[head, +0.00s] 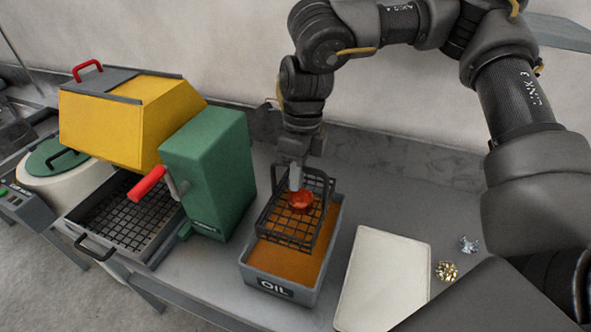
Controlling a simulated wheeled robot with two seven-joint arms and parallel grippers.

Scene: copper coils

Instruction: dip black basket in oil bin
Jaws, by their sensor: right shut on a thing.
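The black wire basket (287,236) is at the far part of the grey oil bin (283,287), which has an "OIL" label on its front and is filled with brown-orange oil (277,261). A shiny reddish, copper-coloured piece (301,202) shows at the basket. My right gripper (296,180) reaches down from above and is shut on the basket's handle (322,183). Oil shows through the basket's mesh; I cannot tell how deep the basket sits. My left gripper is out of view.
A green box (205,175) with a red-handled crank stands left of the bin, beside a yellow hopper (125,120) and a gridded tray (125,215). A pale board (383,280) lies to the right, with gold (447,271) and silver (468,244) crumpled pieces beyond it.

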